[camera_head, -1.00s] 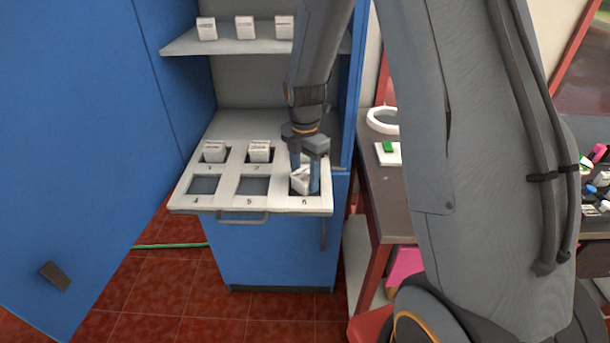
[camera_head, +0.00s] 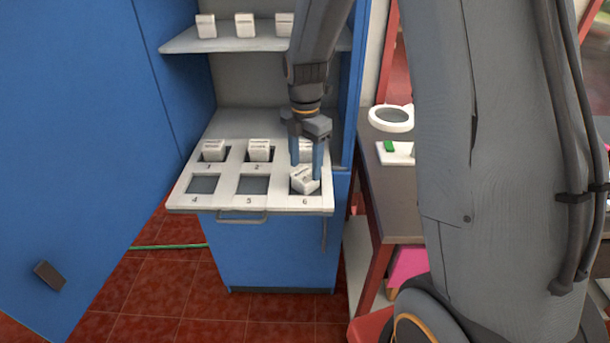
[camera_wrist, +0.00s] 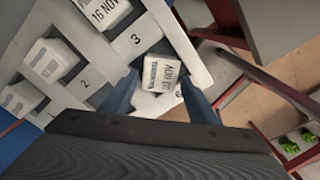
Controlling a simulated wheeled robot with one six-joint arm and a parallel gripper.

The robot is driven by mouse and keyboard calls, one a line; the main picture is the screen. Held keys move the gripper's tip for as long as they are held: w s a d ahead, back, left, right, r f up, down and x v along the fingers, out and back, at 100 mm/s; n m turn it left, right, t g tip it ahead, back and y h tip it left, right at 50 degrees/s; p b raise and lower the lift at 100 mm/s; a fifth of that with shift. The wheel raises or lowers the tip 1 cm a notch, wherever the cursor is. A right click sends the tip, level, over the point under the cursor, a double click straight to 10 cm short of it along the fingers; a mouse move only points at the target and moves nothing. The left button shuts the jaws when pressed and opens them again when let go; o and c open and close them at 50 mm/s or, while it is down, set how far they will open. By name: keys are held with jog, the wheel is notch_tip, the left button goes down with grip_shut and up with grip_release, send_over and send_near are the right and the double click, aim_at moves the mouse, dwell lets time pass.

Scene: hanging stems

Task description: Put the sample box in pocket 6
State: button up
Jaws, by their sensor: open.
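The white sample box (camera_head: 304,181) sits tilted at pocket 6 (camera_head: 318,193), the front right opening of the white pocket tray (camera_head: 225,207). It looks skewed, not squared to the opening; how deep it sits I cannot tell. In the wrist view the same box (camera_wrist: 160,74) shows its printed label between and beyond my fingertips. My gripper (camera_head: 306,168) is open, its two blue fingers pointing down just above and behind the box. In the wrist view my gripper (camera_wrist: 157,100) shows a gap between the fingers and the box.
Pockets 1 (camera_head: 214,150), 2 (camera_head: 260,150) and 3 (camera_head: 306,149) hold white boxes. Pockets 4 (camera_head: 204,184) and 5 (camera_head: 252,186) are empty. A shelf (camera_head: 230,44) with boxes is above. A blue cabinet door stands left; a table (camera_head: 390,185) stands right.

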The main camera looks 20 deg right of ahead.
aim_at(305, 174)
notch_tip(305, 174, up, 7)
jog(key=b, duration=0.2)
jog(key=s+f+m, duration=0.2)
jog(key=s+m, duration=0.6)
jog(key=m, duration=0.3)
jog(key=s+f+m+t, duration=0.1)
jog(key=s+f+m, duration=0.2)
jog(key=s+m, duration=0.6)
jog(key=shift+s+f+m, duration=0.15)
jog(key=shift+f+m, duration=0.1)
jog(key=shift+m, duration=1.45)
